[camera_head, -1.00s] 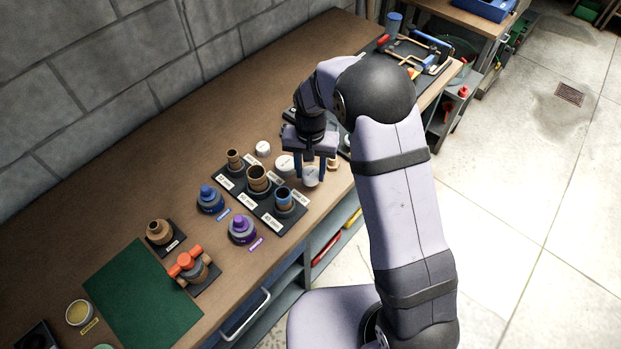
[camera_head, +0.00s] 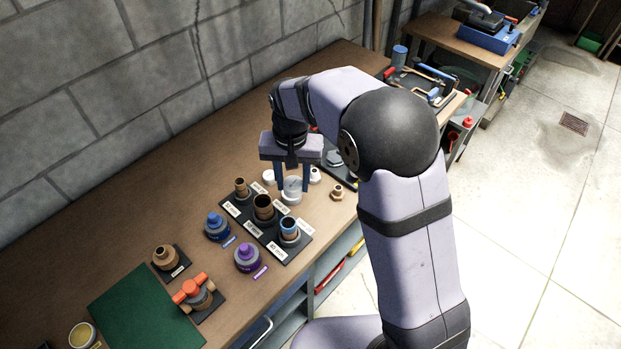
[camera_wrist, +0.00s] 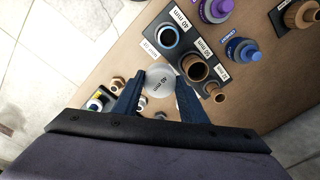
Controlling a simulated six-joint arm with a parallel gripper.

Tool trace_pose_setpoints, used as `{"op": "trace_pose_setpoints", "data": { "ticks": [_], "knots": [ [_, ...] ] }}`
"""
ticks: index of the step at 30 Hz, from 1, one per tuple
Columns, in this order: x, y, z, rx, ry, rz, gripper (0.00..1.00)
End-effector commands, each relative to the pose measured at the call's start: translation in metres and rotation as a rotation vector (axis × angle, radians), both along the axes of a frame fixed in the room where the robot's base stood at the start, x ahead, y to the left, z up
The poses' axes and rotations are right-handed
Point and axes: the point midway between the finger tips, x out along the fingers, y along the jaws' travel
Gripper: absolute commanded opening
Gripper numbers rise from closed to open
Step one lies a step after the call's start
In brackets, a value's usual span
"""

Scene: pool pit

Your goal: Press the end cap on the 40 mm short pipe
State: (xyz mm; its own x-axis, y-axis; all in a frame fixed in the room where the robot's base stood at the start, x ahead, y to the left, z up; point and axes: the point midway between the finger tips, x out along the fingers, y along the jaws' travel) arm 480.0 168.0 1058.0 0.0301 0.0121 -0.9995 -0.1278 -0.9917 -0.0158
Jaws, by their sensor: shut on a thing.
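My gripper (camera_head: 292,188) is shut on a pale round end cap (camera_wrist: 158,82) marked "40 mm". In the wrist view the cap lies flat between both fingertips (camera_wrist: 158,103). In the head view the gripper is above the bench, behind the pipe stand. The 40 mm short pipe (camera_head: 289,228) stands upright in the near right socket of the black stand (camera_head: 273,247), its open blue-lined mouth facing up. It also shows in the wrist view (camera_wrist: 167,37) beside a "40 mm" label. The cap is apart from the pipe.
Two brown pipes (camera_head: 263,207) (camera_head: 241,187) stand in the same stand. Blue (camera_head: 216,227) and purple (camera_head: 248,257) fittings stand in front. White caps (camera_head: 268,177) (camera_head: 316,174) and a brass fitting (camera_head: 338,192) lie near the gripper. A green mat (camera_head: 145,308) is bare.

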Motion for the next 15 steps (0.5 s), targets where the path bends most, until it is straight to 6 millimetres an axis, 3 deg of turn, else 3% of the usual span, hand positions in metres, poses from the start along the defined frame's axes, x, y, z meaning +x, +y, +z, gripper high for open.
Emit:
{"op": "trace_pose_setpoints", "data": {
  "ticks": [1,5,10,15],
  "knots": [
    [-0.01,0.01,0.017,-0.001,0.002,0.028,0.17],
    [-0.034,0.024,0.031,-0.005,0.012,0.069,0.17],
    [-0.056,0.017,0.015,-0.018,0.041,-0.012,0.17],
    [-0.056,0.016,0.01,-0.012,0.033,-0.105,0.17]
  ]
}}
